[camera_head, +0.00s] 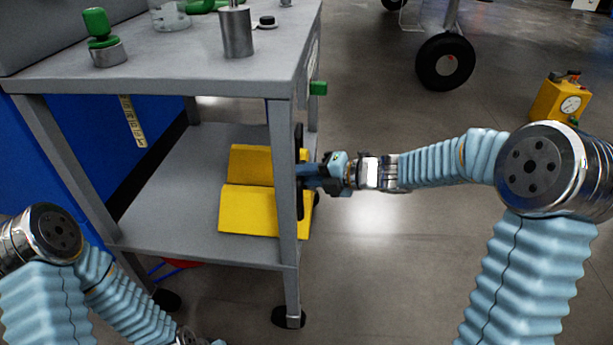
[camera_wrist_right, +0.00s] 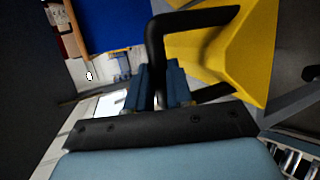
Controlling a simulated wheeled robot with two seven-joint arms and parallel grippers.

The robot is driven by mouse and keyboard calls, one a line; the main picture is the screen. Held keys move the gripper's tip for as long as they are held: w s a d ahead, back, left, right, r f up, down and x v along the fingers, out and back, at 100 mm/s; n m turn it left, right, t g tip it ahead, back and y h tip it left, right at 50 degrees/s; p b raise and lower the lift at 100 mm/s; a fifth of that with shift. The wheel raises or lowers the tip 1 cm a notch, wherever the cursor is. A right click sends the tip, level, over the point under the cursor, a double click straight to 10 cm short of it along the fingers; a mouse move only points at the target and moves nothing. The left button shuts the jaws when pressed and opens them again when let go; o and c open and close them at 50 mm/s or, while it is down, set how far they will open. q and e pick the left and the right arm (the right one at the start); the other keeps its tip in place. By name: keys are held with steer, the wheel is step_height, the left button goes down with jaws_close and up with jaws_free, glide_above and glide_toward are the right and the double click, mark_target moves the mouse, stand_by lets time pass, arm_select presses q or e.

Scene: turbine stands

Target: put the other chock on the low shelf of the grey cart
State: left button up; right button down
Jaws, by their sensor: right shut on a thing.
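The grey cart (camera_head: 180,78) stands at the left, with its low shelf (camera_head: 165,205) under the top. Yellow chock shapes lie at the shelf's right side: one farther back (camera_head: 250,165) and one nearer (camera_head: 248,210), close together. The cart's front right leg hides part of them. My right gripper (camera_head: 308,176) reaches in from the right, beside that leg, shut on a chock's black handle (camera_wrist_right: 157,50). Yellow chock faces (camera_wrist_right: 225,50) fill the upper right of the wrist view. I cannot tell whether the held chock touches the shelf.
The cart's leg (camera_head: 283,190) stands close to my right gripper. A green-capped item (camera_head: 102,40) and a metal cylinder (camera_head: 236,32) stand on the cart's top. A wheel (camera_head: 444,62) and a yellow gauge box (camera_head: 560,98) are on the floor behind. The shelf's left part is clear.

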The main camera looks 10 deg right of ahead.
steer(key=c, duration=1)
jaws_free()
steer(key=p+v, duration=0.3)
steer(key=v, duration=0.8)
steer(key=s+a+f+m+g+h, duration=0.2)
steer(key=s+f+m, duration=0.4)
steer(key=f+m, duration=0.4)
steer(key=s+a+f+m+g+h, duration=0.3)
steer(key=s+f+m, duration=0.4)
steer(key=f+m, duration=0.4)
steer(key=s+a+f+m+g+h, duration=0.2)
steer(key=s+f+m, duration=0.4)
steer(key=f+m, duration=0.5)
steer(key=shift+s+a+f+h, duration=0.1)
steer(key=shift+a+f, duration=0.1)
steer(key=shift+f, duration=0.5)
steer(key=shift+s+a+f+h, duration=0.1)
steer(key=shift+a+f, duration=0.1)
steer(key=shift+f, duration=0.5)
steer(key=shift+s+a+f+h, duration=0.1)
steer(key=shift+a+f, duration=0.1)
steer(key=shift+f, duration=0.5)
